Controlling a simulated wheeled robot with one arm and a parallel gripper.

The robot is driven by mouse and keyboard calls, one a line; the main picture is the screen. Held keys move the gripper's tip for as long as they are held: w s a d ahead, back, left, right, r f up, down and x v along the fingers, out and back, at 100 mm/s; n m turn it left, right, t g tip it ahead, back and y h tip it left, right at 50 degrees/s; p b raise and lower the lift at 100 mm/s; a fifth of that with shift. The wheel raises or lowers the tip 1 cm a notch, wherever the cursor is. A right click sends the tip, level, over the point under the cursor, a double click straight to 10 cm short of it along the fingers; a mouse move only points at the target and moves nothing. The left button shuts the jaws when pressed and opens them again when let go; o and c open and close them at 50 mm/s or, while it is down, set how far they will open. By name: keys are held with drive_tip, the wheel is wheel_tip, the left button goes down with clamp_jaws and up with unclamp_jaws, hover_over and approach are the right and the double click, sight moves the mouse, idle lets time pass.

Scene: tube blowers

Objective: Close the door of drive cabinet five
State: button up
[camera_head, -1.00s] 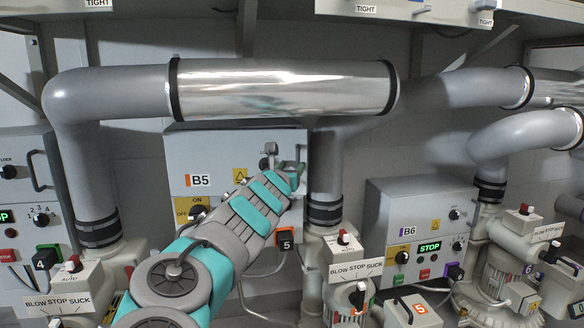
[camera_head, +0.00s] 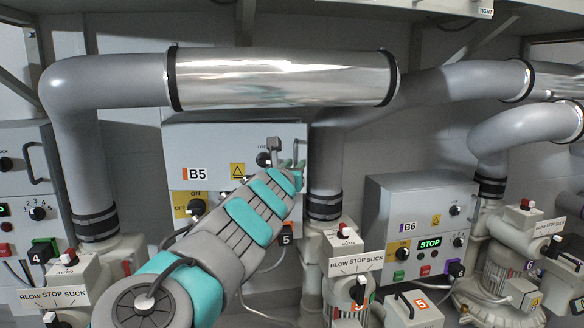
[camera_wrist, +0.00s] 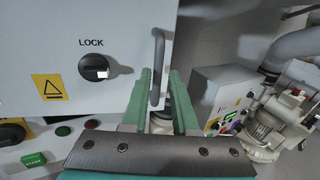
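Drive cabinet five is the grey box marked B5 (camera_head: 215,145), left of centre in the head view. Its door (camera_wrist: 60,25) fills the upper left of the wrist view, with a black LOCK knob (camera_wrist: 93,67) and a yellow warning label. I cannot tell for sure whether the door stands slightly ajar. A dark vertical bar handle (camera_wrist: 157,60) is near the door's right edge. My gripper (camera_wrist: 160,95) has its two green fingers apart, one on each side of the handle's lower part. In the head view my gripper (camera_head: 298,168) is at the cabinet's right side, hiding part of it.
A grey pipe (camera_head: 324,165) rises close to the right of the cabinet. Cabinet B6 (camera_head: 425,200) with its lit STOP display stands further right. A BLOW STOP SUCK box (camera_head: 355,259) is below, and a large shiny pipe (camera_head: 280,80) runs overhead.

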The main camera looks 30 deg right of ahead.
drive_tip(key=s, duration=0.2)
drive_tip(key=s+b, duration=0.1)
drive_tip(key=shift+s+a, duration=0.35)
drive_tip(key=shift+s, duration=0.05)
drive_tip(key=shift+d, duration=0.1)
